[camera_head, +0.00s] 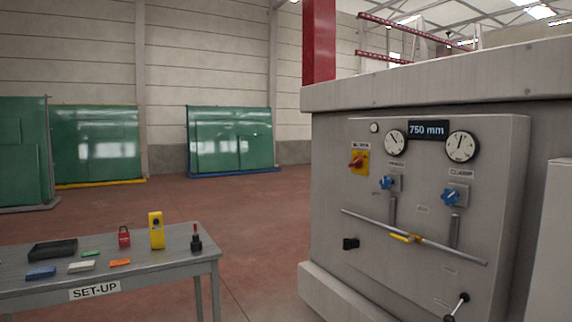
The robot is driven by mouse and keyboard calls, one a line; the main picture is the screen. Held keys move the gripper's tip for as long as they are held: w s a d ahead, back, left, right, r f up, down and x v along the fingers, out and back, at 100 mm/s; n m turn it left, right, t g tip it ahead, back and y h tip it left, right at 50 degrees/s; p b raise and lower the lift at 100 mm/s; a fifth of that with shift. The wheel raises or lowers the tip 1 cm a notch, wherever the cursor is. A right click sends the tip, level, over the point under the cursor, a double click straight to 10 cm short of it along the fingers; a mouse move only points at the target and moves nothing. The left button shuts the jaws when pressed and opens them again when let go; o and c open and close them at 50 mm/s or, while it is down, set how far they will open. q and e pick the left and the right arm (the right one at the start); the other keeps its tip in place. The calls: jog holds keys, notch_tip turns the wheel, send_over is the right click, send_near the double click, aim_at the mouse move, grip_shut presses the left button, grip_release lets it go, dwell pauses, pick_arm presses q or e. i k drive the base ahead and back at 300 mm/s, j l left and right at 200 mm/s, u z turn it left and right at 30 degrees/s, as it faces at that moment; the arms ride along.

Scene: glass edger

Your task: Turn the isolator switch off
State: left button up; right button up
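The isolator switch (357,162) is a red rotary handle on a yellow plate, at the upper left of the grey machine panel (375,275). A small label sits above it, too small to read. The handle looks tilted, and I cannot tell which position it marks. Neither my left nor my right gripper shows in the head view. Nothing covers the switch.
The panel also carries two dial gauges (462,146), a "750 mm" display (428,130), blue knobs (456,194), a horizontal rail (365,221) and a black crank (457,307). A set-up table (150,258) with small items stands left. Open floor lies between.

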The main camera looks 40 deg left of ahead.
aim_at(358, 162)
jog(key=u, duration=0.9)
jog(key=i+j+z, duration=0.1)
jog(key=i+j, duration=0.45)
